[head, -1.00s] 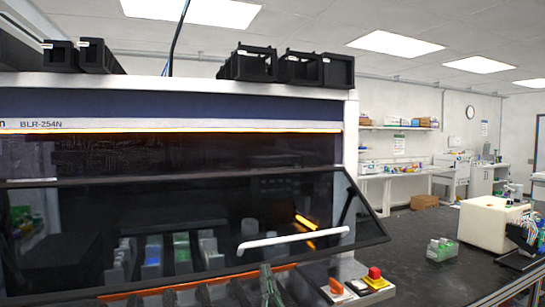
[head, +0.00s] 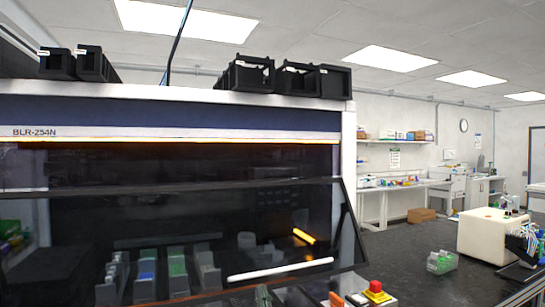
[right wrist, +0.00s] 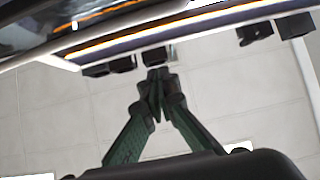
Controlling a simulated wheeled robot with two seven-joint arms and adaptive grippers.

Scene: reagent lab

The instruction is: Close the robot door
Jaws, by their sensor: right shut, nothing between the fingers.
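The robot door (head: 190,235) is a dark clear panel on the front of the BLR-254N machine (head: 180,115). It is tilted outward at the bottom, partly open, with a white bar handle (head: 280,269) low on its right half. My right gripper (head: 262,296) is at the bottom edge of the head view, just below the handle and mostly cut off. In the right wrist view its fingertips (right wrist: 155,78) are together with nothing between them. Contact with the door cannot be made out. My left gripper is not in view.
Inside the machine are several racks (head: 178,277) with green and blue items. A clear green-filled box (head: 441,262) and a beige device (head: 490,234) stand on the dark bench (head: 400,240) to the right.

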